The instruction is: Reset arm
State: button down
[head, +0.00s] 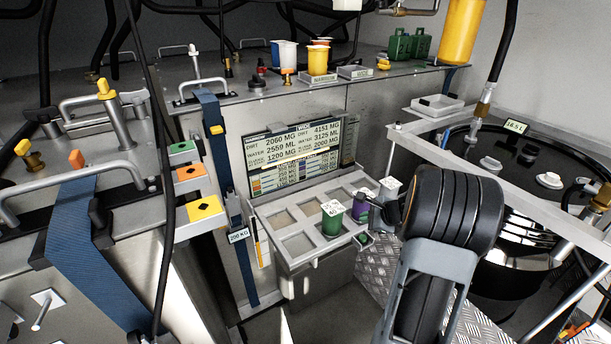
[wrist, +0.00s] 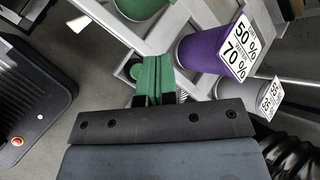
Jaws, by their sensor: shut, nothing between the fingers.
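My gripper (wrist: 152,78) has green fingers that are pressed together with nothing between them. In the head view my gripper (head: 365,238) hangs at the front right corner of the grey rack (head: 297,257), just below the purple cup (head: 360,206). In the wrist view the purple cup (wrist: 203,50), with a 50% / 70% label, is right of the fingers. My arm reaches in from the lower right and hides part of the rack's right side.
A green cup (head: 332,220) and a white-labelled cup (head: 390,187) stand in the rack; other slots are empty. A display panel (head: 293,155) is behind it. A round black tank (head: 540,165) with a metal frame stands right. Blue-strapped tanks (head: 75,225) are left.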

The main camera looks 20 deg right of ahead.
jog(key=shift+s+a+f+n, duration=0.1)
jog(key=shift+n, duration=0.2)
jog(key=s+a+r+n+g+p, duration=0.3)
jog(key=s+a+n+g, duration=0.2)
jog(key=s+a+n, duration=0.35)
jog(key=s+a+r+n+h+p, duration=0.1)
jog(key=s+a+r+n+p, duration=0.2)
jog(key=a+r+n, duration=0.4)
jog(key=s+a+r+n+h+p, duration=0.2)
jog(key=s+a+r+n+p, duration=0.2)
jog(key=r, duration=0.6)
jog(key=s+a+n, duration=0.1)
jog(key=a+n, duration=0.1)
jog(key=a, duration=0.1)
jog(key=shift+s+a+r+n+p, duration=0.2)
jog(key=shift+s+a+n+p, duration=0.1)
jog(key=shift+s+a+n, duration=0.05)
dwell(2.6)
